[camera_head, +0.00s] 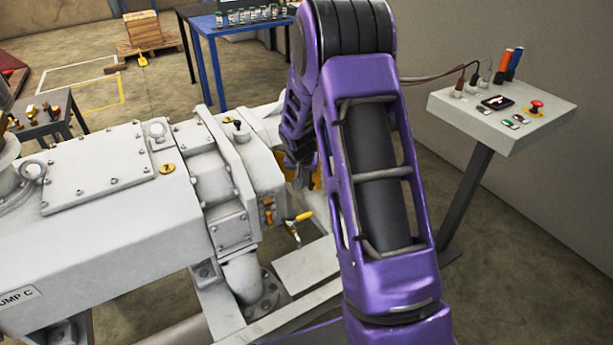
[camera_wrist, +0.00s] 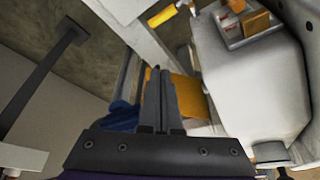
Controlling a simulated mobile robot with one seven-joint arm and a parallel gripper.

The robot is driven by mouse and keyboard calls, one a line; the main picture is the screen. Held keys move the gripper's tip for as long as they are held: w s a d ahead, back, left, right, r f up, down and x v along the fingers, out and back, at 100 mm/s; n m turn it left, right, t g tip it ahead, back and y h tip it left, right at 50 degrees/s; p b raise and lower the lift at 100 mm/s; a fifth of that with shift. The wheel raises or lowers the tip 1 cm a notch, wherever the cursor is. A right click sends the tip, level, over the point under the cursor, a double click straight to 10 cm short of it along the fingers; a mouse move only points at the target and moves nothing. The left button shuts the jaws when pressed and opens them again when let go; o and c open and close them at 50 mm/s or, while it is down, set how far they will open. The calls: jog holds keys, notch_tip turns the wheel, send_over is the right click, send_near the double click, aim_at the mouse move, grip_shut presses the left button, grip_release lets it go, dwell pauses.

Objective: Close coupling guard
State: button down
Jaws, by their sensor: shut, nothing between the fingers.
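An orange-yellow panel (camera_wrist: 190,97), which looks like the coupling guard, shows in the wrist view just beyond and beside my fingers. In the head view only a small yellow patch (camera_head: 316,181) of it shows behind my purple arm. I cannot tell how far open the guard is. My gripper (camera_wrist: 157,72) is shut and empty, its fingers pointing toward the panel; I cannot tell whether they touch it. In the head view my gripper is mostly hidden by the arm. The light grey pump (camera_head: 110,240) fills the left of the head view.
A yellow-handled valve (camera_head: 300,217) sticks out from the pump's end, close to my arm; its yellow handle also shows in the wrist view (camera_wrist: 162,16). A control stand (camera_head: 470,112) with a red button is at the right. A blue table (camera_head: 215,30) stands behind.

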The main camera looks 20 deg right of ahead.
aim_at(310, 187)
jog(key=w+d+f, duration=0.3)
jog(key=w+f, duration=0.3)
jog(key=f, duration=0.1)
jog(key=shift+d+b, duration=0.2)
jog(key=shift+b, duration=0.1)
jog(key=shift+d, duration=0.15)
jog(key=shift+w+d+n, duration=0.15)
jog(key=shift+d+n, duration=0.05)
jog(key=shift+n, duration=0.1)
